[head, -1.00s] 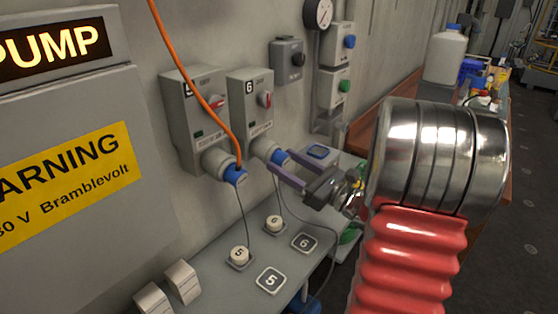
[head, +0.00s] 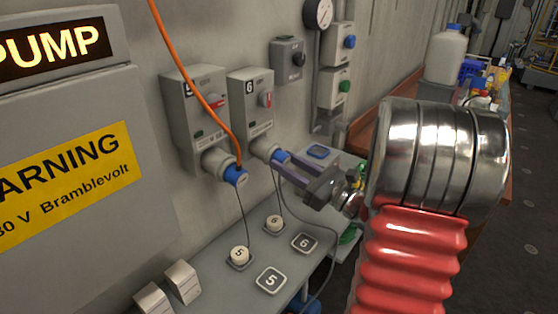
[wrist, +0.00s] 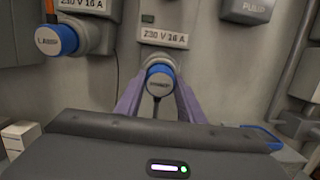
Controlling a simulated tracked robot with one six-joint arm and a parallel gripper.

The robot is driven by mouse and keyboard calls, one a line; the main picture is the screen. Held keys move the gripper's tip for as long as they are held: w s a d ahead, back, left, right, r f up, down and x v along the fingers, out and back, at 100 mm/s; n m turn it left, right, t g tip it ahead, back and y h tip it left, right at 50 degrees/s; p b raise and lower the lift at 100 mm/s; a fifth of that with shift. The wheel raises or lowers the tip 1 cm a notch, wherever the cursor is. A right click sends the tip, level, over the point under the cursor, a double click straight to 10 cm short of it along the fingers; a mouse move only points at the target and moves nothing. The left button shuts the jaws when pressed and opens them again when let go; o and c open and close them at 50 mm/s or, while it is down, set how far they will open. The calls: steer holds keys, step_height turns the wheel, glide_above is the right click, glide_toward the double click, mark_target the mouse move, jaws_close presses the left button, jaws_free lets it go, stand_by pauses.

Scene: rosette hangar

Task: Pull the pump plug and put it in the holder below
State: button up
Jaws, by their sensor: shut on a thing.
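A blue-ended plug (head: 280,156) sits in the socket under the grey box marked 6 (head: 252,105). My gripper (head: 282,163) is shut on this plug; the wrist view shows its round face (wrist: 160,78) between the two purple fingers, its label too small to read surely. A second blue plug (head: 235,175), with an orange cable, sits in the socket under box 5 (head: 195,110). On the ledge below stand white round pieces marked 5 (head: 239,256) and 6 (head: 274,224), with square plates 5 (head: 271,281) and 6 (head: 304,243) in front.
A grey cabinet with a lit PUMP sign (head: 50,45) and a yellow warning label (head: 65,185) fills the left. Thin cords hang from the sockets to the ledge (head: 215,290). Switch boxes (head: 335,65) are on the wall. A bench with a white jug (head: 446,55) stands behind my arm.

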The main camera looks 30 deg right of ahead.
mark_target(287, 163)
jaws_close()
steer(key=shift+s+d, duration=0.1)
steer(key=shift+s, duration=0.05)
steer(key=shift+s+d+f, duration=0.15)
steer(key=shift+s+d, duration=0.1)
steer(key=shift+s, duration=0.4)
steer(key=shift+s+d, duration=0.1)
steer(key=shift+s, duration=0.2)
steer(key=shift+s+d+f, duration=0.1)
steer(key=shift+s, duration=0.25)
steer(key=shift+s+d+f, duration=0.1)
steer(key=shift+s, duration=0.2)
steer(key=shift+s+d, duration=0.15)
steer(key=shift+s, duration=0.2)
steer(key=shift+s+d+f, duration=0.1)
steer(key=shift+s, duration=0.2)
